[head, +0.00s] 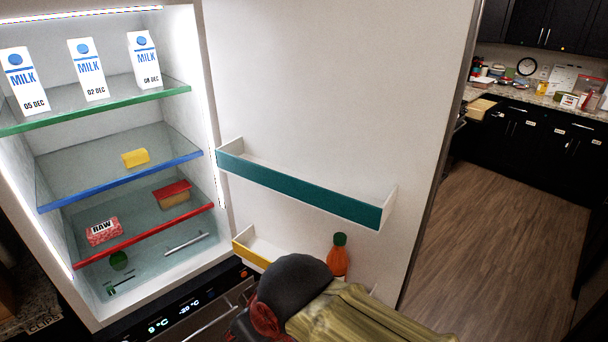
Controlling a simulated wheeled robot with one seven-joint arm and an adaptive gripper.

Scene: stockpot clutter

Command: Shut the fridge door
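The fridge door (330,90) stands wide open, swung to the right of the fridge cabinet (205,100). Its white inner face is toward me, and its right edge borders the open kitchen floor. The door carries a teal-fronted bin (300,188) and a lower yellow-fronted bin (250,255). An orange bottle with a green cap (337,260) stands low at the door. My arm, dark grey and yellowish, crosses the bottom middle in front of the lower door. No gripper fingers show, and whether my arm touches the door cannot be told.
Three milk cartons (88,70) stand on the green-edged shelf. A yellow block (135,158), a raw meat pack (103,231) and a red-lidded box (173,194) sit lower inside. Wood floor (500,210) is clear at right, before dark cabinets (540,145) and a cluttered counter.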

